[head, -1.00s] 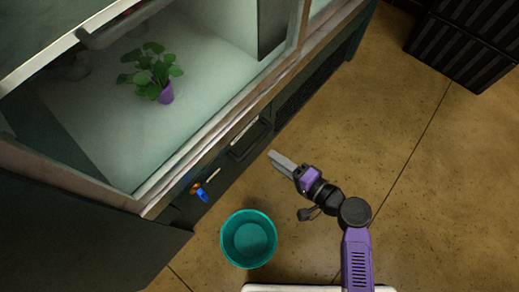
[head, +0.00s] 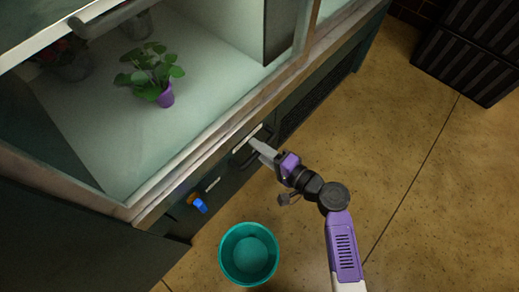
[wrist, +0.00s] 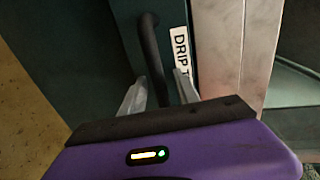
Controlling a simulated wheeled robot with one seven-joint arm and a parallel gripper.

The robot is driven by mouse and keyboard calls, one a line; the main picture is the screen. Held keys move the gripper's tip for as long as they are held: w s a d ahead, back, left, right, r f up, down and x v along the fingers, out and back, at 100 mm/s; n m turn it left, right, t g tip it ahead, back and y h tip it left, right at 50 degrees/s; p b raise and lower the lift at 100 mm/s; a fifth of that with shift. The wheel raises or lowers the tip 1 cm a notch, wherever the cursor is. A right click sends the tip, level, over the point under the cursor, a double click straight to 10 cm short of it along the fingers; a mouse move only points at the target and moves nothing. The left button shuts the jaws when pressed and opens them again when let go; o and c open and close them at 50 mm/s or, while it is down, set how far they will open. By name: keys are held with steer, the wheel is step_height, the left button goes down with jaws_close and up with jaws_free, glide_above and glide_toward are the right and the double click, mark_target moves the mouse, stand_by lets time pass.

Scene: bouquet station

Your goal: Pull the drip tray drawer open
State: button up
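The drip tray drawer (wrist: 120,20) is a dark green front in the cabinet below the glass case, and it looks shut. Its white label (wrist: 182,50) reads "DRIP T", the rest hidden. Its dark bar handle (wrist: 151,50) shows in the wrist view, and in the head view part of it is hidden by my fingers. My gripper (wrist: 160,95) is at the handle with its two grey fingers apart, one on each side of the bar. In the head view my gripper (head: 257,145) reaches the cabinet front. I cannot tell whether the fingers touch the bar.
A teal bucket (head: 249,254) stands on the floor in front of the cabinet, left of my arm. A blue and orange tap-like part (head: 198,203) sticks out of the cabinet front. A potted plant (head: 165,98) stands in the case.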

steer(key=shift+c, duration=0.4)
jaws_close()
stand_by(0.9)
